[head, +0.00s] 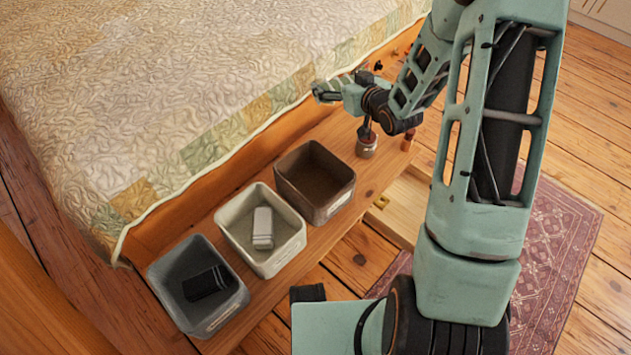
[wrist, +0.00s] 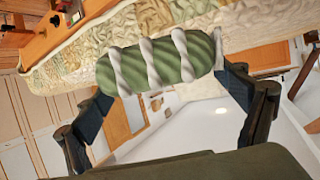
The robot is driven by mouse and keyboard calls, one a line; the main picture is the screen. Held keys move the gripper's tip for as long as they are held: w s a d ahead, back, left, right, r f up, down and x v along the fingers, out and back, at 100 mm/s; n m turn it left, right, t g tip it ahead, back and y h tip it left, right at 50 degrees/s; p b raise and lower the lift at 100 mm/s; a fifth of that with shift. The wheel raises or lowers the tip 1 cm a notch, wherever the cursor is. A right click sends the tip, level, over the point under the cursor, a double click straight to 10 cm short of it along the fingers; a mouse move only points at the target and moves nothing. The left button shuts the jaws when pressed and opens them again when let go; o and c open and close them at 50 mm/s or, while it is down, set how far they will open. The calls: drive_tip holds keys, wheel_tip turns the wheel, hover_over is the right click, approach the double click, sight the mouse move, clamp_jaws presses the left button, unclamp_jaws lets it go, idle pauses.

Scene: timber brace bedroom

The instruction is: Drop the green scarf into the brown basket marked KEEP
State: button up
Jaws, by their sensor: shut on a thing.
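The green scarf (wrist: 137,72) is a rolled bundle with white bands, lying across between my gripper's fingertips (wrist: 160,82) in the wrist view. My gripper is shut on it. In the head view my gripper (head: 328,90) is raised beside the bed edge, above and to the right of the brown basket. I cannot make out the scarf clearly there. The brown basket (head: 341,203) stands on the low wooden bench, is open at the top and looks empty. The writing on its front label is too small to read.
A cream basket (head: 234,228) holding a pale bundle (head: 263,224) and a grey basket (head: 166,283) holding a black bundle (head: 206,283) stand left of the brown one. A small pot (head: 366,146) stands right of it. An open drawer (head: 403,207) lies in front; the bed (head: 150,100) is behind.

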drive_tip(key=s+a+f+n+g+y, duration=0.1)
drive_tip(key=s+a+f+n+y, duration=0.1)
drive_tip(key=f, duration=0.7)
drive_tip(key=s+a+f+n+g+y, duration=0.2)
drive_tip(key=s+a+f, duration=0.3)
drive_tip(key=f, duration=0.3)
drive_tip(key=shift+s+a+f+n+y, duration=0.2)
drive_tip(key=shift+a+f+n+y, duration=0.15)
drive_tip(key=shift+n+y, duration=0.05)
drive_tip(key=o, duration=1)
drive_tip(key=shift+s+d, duration=0.1)
drive_tip(key=shift+d, duration=0.05)
drive_tip(key=v, duration=1.2)
drive_tip(key=shift+r, duration=0.1)
